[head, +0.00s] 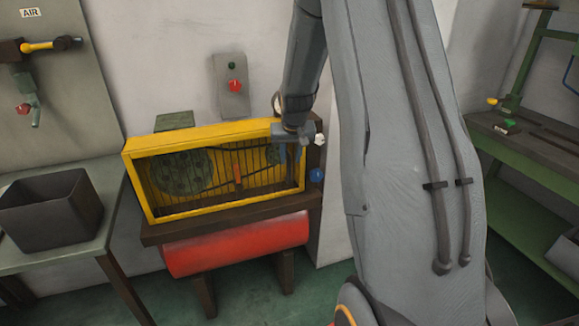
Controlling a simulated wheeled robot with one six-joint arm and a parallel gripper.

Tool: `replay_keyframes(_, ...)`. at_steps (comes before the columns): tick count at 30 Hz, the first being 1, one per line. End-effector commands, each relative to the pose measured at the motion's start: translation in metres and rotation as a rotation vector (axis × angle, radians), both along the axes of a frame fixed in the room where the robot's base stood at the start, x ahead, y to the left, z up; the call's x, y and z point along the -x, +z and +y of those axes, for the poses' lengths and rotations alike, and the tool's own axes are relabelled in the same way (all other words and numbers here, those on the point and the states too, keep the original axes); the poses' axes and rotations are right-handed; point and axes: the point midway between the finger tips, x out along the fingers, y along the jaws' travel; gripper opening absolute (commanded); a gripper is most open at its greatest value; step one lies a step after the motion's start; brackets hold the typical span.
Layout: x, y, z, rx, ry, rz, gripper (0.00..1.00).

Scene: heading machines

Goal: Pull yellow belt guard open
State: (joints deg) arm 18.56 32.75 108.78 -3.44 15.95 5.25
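The yellow belt guard (200,134) is a box-shaped frame with a barred front, standing on a dark shelf above a red tank. A dark green wheel shows behind its bars at the left, and a small orange piece (237,174) sits near its middle. My gripper (291,158) is at the right end of the guard, pointing down in front of its upper right part. Its fingers are small and dark here, and I cannot tell whether they are open or shut, or whether they touch the guard.
A red tank (236,244) on dark legs is under the guard. A dark bin (50,210) stands on the table at left. A grey box with a red knob (235,86) is on the wall above. A green bench (530,150) is at right.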

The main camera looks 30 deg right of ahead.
Motion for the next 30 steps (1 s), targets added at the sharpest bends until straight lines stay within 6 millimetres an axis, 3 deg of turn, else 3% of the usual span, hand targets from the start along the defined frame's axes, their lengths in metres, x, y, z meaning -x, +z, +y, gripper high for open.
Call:
replay_keyframes(9,-0.014,-0.039,-0.005,-0.002,0.001,0.004,0.29)
replay_keyframes(15,-0.021,-0.056,-0.007,-0.001,0.001,0.003,0.29)
replay_keyframes(28,-0.024,-0.062,-0.008,-0.001,0.001,0.001,0.29)
replay_keyframes(30,-0.023,-0.062,-0.008,-0.001,0.001,0.001,0.18)
